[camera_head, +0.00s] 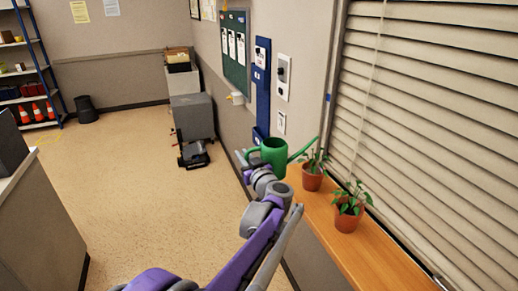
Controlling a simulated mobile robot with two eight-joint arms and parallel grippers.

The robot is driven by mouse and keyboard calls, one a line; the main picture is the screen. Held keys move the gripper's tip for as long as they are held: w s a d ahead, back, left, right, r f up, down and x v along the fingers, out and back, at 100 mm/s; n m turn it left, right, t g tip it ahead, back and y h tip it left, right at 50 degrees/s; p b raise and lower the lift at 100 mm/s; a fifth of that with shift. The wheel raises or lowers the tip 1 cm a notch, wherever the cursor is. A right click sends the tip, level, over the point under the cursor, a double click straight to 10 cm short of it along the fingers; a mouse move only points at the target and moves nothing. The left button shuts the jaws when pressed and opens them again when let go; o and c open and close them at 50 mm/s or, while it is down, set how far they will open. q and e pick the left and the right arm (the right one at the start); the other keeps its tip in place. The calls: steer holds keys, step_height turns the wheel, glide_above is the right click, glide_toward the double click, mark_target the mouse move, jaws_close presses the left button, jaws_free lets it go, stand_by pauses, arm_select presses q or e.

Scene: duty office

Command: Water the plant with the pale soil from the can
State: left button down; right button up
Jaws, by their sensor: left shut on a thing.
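A green watering can (272,153) is held upright by my left gripper (250,159) beside the far end of the wooden ledge. My left gripper is shut on the can, and the can hides part of the fingers. The spout reaches right, toward the far plant (312,179), with its tip by the leaves. The near plant (348,217) stands on the ledge closer to me. Both are small green plants in terracotta pots; their soil is too small to compare surely. No water shows. My right gripper is not in view.
The wooden ledge (375,262) runs below window blinds (430,130) on the right, with bare wood nearest me. A grey cabinet (193,116) stands by the back wall. A counter (40,220) is at the left. The floor (125,170) between is open.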

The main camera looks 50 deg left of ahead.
arm_select(q)
steer(key=shift+f+b, duration=1.9)
steer(key=shift+f, duration=1.05)
steer(key=shift+s+a+r+m+t+p, duration=0.15)
steer(key=shift+r+m+p, duration=0.6)
steer(key=shift+r, duration=0.6)
steer(key=shift+s+r+m+t+p, duration=0.15)
steer(key=shift+r+m+p, duration=0.35)
steer(key=shift+r+m, duration=0.65)
steer(key=shift+r, duration=0.3)
steer(key=shift+r+y, duration=0.3)
steer(key=shift+r, duration=0.1)
steer(key=shift+r+m, duration=0.3)
steer(key=shift+r, duration=0.2)
stand_by(1.4)
